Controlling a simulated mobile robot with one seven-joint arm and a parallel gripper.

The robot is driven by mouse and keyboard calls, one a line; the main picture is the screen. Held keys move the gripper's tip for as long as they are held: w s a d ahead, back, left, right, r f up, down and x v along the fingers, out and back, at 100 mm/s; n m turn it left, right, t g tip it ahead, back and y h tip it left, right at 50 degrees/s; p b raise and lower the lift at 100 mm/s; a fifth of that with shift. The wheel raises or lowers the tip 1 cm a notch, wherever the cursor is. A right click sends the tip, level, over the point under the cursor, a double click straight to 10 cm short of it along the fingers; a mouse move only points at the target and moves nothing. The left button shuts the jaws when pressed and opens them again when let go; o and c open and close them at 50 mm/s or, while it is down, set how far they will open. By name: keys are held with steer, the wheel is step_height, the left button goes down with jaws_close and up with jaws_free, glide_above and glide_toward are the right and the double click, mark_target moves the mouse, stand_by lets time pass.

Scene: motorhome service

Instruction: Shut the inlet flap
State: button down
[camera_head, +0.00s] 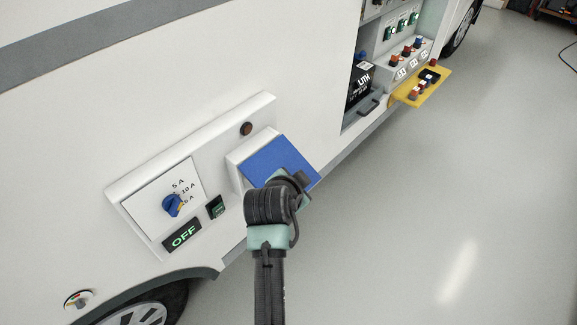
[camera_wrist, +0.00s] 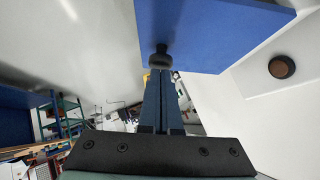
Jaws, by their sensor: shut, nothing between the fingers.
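The blue inlet flap (camera_head: 275,158) is on a white inlet housing (camera_head: 238,160) on the motorhome's side panel. It juts outward from the housing at an angle, so it looks at least partly open. Its lower part is hidden behind my wrist in the head view. In the wrist view, the flap (camera_wrist: 205,32) fills the upper middle as a broad blue plate. My gripper (camera_wrist: 161,58) is shut and empty, with its fingertips overlapping the flap's lower edge in that view. I cannot tell whether they touch it. In the head view, my gripper (camera_head: 303,180) is mostly hidden.
A blue rotary knob (camera_head: 172,205), a lit OFF display (camera_head: 183,235) and a dark reddish round button (camera_head: 246,129) share the panel; the button also shows in the wrist view (camera_wrist: 282,67). A yellow tray (camera_head: 420,90) sticks out farther along. The floor at right is clear.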

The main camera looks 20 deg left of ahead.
steer(key=f+y+b, duration=0.1)
steer(key=f+b, duration=0.1)
steer(key=b, duration=0.1)
steer(key=a+f+m+t+y+b, duration=0.1)
steer(key=f+b, duration=0.2)
steer(key=f+m+t+y+b, duration=0.1)
steer(key=f+y+b, duration=0.1)
steer(key=b, duration=0.1)
steer(key=shift+w+a+f, duration=0.15)
steer(key=shift+w+f, duration=0.1)
steer(key=shift+f, duration=0.1)
steer(key=w+a+f+m+t+y+b, duration=0.2)
steer(key=a+f+m+t+y+b, duration=0.1)
steer(key=b, duration=1.1)
steer(key=shift+a+f+m+t+y, duration=0.3)
steer(key=shift+a+f+m+t, duration=0.5)
steer(key=shift+a, duration=0.5)
